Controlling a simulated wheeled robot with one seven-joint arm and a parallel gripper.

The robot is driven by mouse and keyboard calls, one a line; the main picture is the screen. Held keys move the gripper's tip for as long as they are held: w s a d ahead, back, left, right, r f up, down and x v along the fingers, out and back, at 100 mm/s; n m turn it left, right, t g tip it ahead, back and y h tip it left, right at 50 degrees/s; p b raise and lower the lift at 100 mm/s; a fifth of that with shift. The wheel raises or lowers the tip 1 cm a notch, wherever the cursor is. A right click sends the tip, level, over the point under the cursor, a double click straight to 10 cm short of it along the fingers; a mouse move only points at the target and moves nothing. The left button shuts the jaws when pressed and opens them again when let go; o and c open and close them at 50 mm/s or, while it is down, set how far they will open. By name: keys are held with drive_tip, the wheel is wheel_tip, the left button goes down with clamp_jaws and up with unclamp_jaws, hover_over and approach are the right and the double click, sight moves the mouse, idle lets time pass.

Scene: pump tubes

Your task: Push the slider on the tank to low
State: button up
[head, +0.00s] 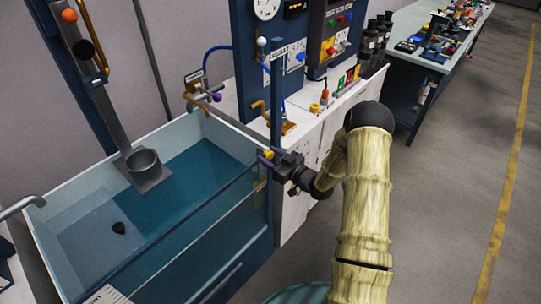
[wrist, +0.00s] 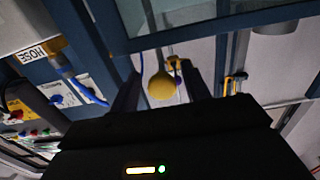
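The tank (head: 110,262) is an open blue-walled basin with teal water at the left of the head view. A small yellow knob (head: 268,154) sits at its right corner, by a thin upright dark blue post (head: 277,100); I take it for the slider's knob. My gripper (head: 275,157) is at this knob, reaching in from the right. In the wrist view a round yellow knob (wrist: 162,88) shows between my two dark fingers (wrist: 160,85), with gaps on both sides. The fingers are apart. Whether they touch the knob, and the slider's low mark, I cannot tell.
A sloping grey channel with a cup (head: 143,161) hangs over the tank. A white counter (head: 310,125) with valves, pipes and a blue gauge panel (head: 262,75) stands behind my gripper. A cluttered workbench (head: 425,60) is farther back. The floor at the right is clear.

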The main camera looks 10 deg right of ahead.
drive_tip(key=shift+r, duration=0.15)
drive_tip(key=b+v, duration=0.3)
drive_tip(key=v, duration=1.4)
drive_tip(key=shift+s, duration=0.15)
